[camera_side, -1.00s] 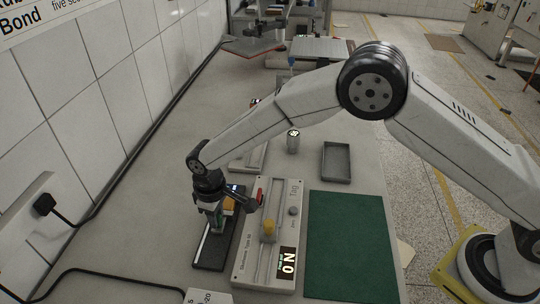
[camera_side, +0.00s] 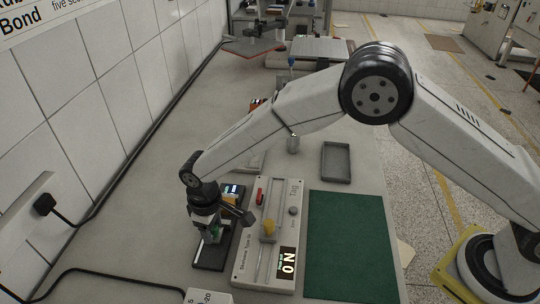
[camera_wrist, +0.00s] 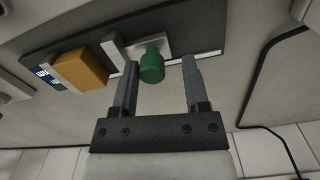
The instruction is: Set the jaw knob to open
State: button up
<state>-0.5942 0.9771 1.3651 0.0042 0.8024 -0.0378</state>
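A black fixture (camera_side: 208,261) lies on the bench, with a lit display, an orange block (camera_wrist: 82,70) and a green knob (camera_wrist: 152,67) on a light mount. I read no label naming the jaw knob; the green knob is the one at my gripper. My gripper (camera_wrist: 159,64) is open, its two fingers on either side of the green knob, nearer on the left, with a clear gap on the right. I cannot tell whether the left finger touches it. In the side view my gripper (camera_side: 213,236) is low over the fixture and hides much of it.
A green mat (camera_side: 347,245) and grey tray (camera_side: 336,160) lie farther right. A white-tiled wall is at left.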

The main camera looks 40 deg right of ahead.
jog(key=shift+o, duration=0.3)
jog(key=shift+w+d, duration=0.1)
jog(key=shift+r, duration=0.1)
jog(key=shift+r, duration=3.8)
jog(key=s+d+r+m+t, duration=0.1)
jog(key=s+d+m, duration=0.15)
jog(key=d, duration=0.55)
jog(key=s+d+r+m, duration=0.15)
jog(key=s+d, duration=0.25)
jog(key=d, duration=0.4)
jog(key=s+d+r+m+t, duration=0.1)
jog(key=s+d+r, duration=0.15)
jog(key=d, duration=0.65)
jog(key=s+d+f+m, duration=0.1)
jog(key=s+d+m, duration=0.1)
jog(key=s+d, duration=0.3)
jog(key=s, duration=0.3)
jog(key=shift+d+f+t, duration=0.15)
jog(key=shift+t, duration=0.15)
